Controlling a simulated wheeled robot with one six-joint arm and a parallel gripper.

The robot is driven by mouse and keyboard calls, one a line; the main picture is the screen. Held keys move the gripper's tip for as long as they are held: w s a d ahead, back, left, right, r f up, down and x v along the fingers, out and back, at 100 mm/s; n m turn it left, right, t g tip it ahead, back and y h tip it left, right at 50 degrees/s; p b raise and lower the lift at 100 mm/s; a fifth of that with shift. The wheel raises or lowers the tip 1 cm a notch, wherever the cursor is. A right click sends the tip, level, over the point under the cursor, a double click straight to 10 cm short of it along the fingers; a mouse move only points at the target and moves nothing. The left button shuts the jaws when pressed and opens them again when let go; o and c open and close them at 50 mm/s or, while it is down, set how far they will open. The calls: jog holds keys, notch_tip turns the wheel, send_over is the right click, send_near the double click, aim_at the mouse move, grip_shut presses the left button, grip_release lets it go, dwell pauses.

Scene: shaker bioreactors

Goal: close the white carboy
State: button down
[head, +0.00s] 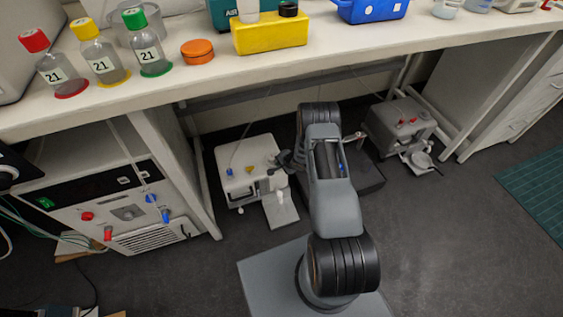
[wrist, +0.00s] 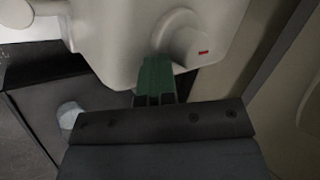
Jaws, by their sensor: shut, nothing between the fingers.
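The white carboy (head: 248,167) stands on the floor under the bench in the head view, left of my arm. It has a small blue part and a yellow mark on top. In the wrist view its pale body (wrist: 105,40) fills the top. A round knob (wrist: 185,45) with a red mark sticks out from it. My gripper (wrist: 155,65) shows green fingers, shut and empty, just left of the knob and in front of the body. I cannot tell whether the fingers touch the knob. In the head view my arm partly hides this spot.
A grey container (head: 400,125) with red parts on top stands right of my arm. A control unit (head: 125,205) with knobs stands at the left. The bench (head: 210,75) overhangs and holds bottles (head: 147,50). A pale cylindrical thing (wrist: 70,113) shows at lower left in the wrist view.

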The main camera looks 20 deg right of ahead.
jog(key=shift+w+a+f, duration=0.1)
jog(key=shift+w+f, duration=0.1)
jog(key=shift+w, duration=0.05)
jog(key=shift+d+r, duration=0.1)
jog(key=shift+d, duration=0.25)
